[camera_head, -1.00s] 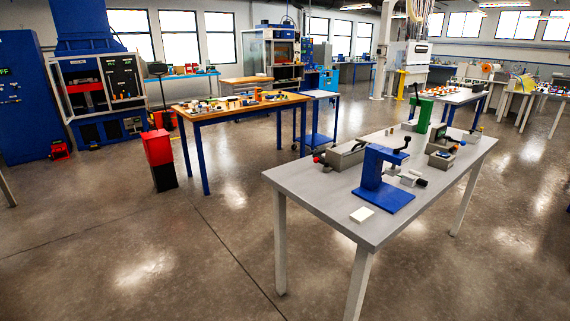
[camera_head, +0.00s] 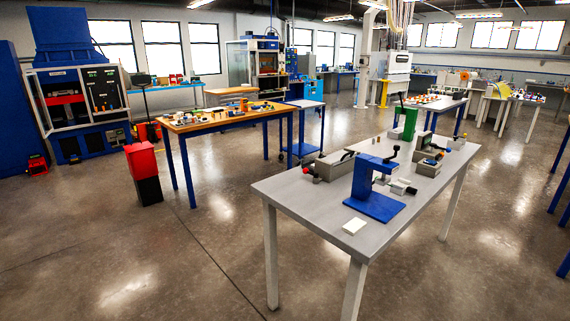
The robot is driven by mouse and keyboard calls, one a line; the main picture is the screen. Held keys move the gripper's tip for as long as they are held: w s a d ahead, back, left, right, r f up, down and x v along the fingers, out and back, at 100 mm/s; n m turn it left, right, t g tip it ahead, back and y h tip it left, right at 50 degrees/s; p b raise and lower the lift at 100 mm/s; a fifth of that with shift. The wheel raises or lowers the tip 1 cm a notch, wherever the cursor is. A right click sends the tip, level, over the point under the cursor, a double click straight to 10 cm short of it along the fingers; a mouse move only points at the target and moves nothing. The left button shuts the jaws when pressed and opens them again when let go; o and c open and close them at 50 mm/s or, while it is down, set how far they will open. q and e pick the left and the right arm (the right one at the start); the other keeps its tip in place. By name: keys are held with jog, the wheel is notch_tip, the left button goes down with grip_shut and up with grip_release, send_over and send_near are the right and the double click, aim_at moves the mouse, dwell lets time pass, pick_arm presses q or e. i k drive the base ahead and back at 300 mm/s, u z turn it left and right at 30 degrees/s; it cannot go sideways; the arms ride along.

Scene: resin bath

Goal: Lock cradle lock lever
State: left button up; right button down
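Fixtures stand on the grey-topped table (camera_head: 316,213) at the right. A blue press-like stand (camera_head: 372,191) with a dark handle at its top stands near the table's front. A grey block-shaped fixture (camera_head: 333,166) with a red knob and a dark lever lies behind it to the left. A green upright device (camera_head: 404,124) with a lever stands farther back. Another small grey fixture (camera_head: 429,167) holds dark and coloured parts. At this distance I cannot tell which of these is the cradle or its lock lever. Neither gripper shows.
A white block (camera_head: 354,226) lies at the grey table's near corner. A wooden-topped table (camera_head: 215,117) with many small parts stands behind to the left. A red and black bin (camera_head: 144,173) stands on the floor. The floor in front and left is clear.

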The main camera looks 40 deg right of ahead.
aim_at(305, 170)
jog(key=u, duration=0.2)
jog(key=i, duration=1.55)
jog(key=z, duration=0.95)
